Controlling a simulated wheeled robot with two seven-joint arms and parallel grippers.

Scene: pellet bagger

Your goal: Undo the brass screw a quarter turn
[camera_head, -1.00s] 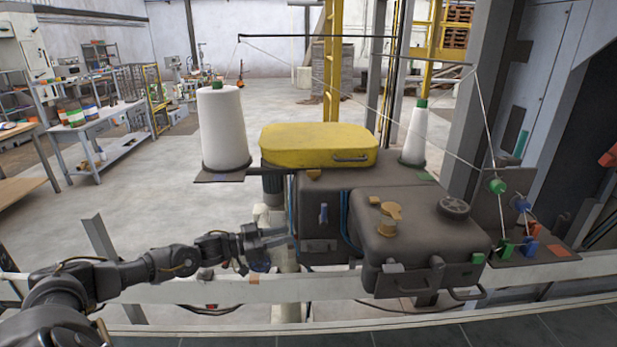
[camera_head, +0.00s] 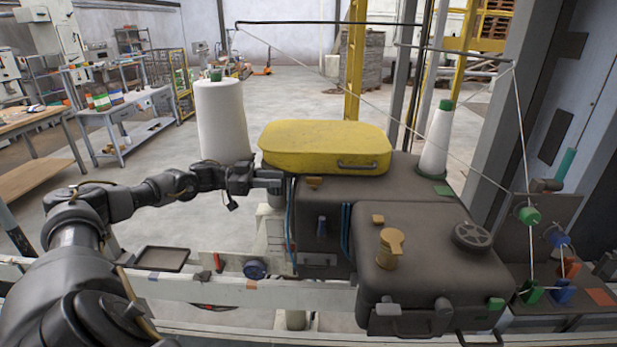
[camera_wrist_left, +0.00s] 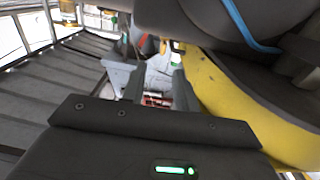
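A brass-coloured screw or knob with a flat lever-like head (camera_head: 390,249) stands upright on top of the dark machine housing (camera_head: 435,240). My left gripper (camera_head: 279,182) is at the machine's left side, just below the yellow lid, well left of the brass knob. In the left wrist view its two fingers (camera_wrist_left: 158,80) are apart with nothing gripped between them. The brass knob cannot be made out in that view. My right gripper is not in view.
The yellow lid (camera_head: 325,147) lies close to my left gripper. A white thread cone (camera_head: 221,120) stands behind my left wrist, and another (camera_head: 437,140) is right of the lid. Threads run overhead to the guides at right. A pale rail (camera_head: 330,297) crosses the front.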

